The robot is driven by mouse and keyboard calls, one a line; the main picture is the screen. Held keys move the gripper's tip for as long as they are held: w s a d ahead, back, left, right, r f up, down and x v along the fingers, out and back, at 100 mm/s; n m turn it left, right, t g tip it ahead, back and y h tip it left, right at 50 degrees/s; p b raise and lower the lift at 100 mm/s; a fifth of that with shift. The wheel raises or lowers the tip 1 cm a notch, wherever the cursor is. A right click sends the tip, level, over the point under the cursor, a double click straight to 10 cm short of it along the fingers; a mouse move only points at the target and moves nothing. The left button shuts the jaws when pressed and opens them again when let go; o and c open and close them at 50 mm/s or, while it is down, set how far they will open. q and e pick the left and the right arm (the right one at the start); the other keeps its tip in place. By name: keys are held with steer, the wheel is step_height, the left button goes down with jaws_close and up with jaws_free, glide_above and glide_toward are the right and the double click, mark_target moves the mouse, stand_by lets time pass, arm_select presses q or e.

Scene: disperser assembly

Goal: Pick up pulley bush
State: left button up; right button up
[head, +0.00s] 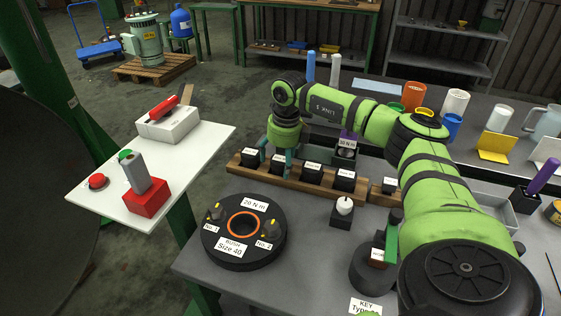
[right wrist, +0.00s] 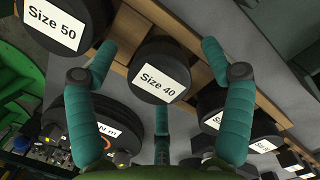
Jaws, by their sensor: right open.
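The pulley bushes are black cylinders with white labels on a wooden rack (head: 299,181), seen in the head view. In the right wrist view, the bush labelled Size 40 (right wrist: 160,72) sits between my right gripper's spread teal fingers. A bush labelled Size 50 (right wrist: 55,22) stands to its left. My right gripper (head: 284,158) is over the left part of the rack, pointing down, and partly hides the bushes there. It is open and holds nothing; its fingers (right wrist: 160,62) show apart in the right wrist view. My left gripper is not in view.
A black disc (head: 267,247) with an orange ring, labelled bush Size 40, lies in front of the rack. A black holder with a white top (head: 343,208) stands right of it. A white side table (head: 110,205) stands at the left. Cups stand behind my right arm.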

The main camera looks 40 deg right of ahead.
jaws_close()
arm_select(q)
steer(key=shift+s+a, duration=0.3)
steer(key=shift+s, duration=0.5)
arm_select(e)
steer(key=shift+r, duration=0.1)
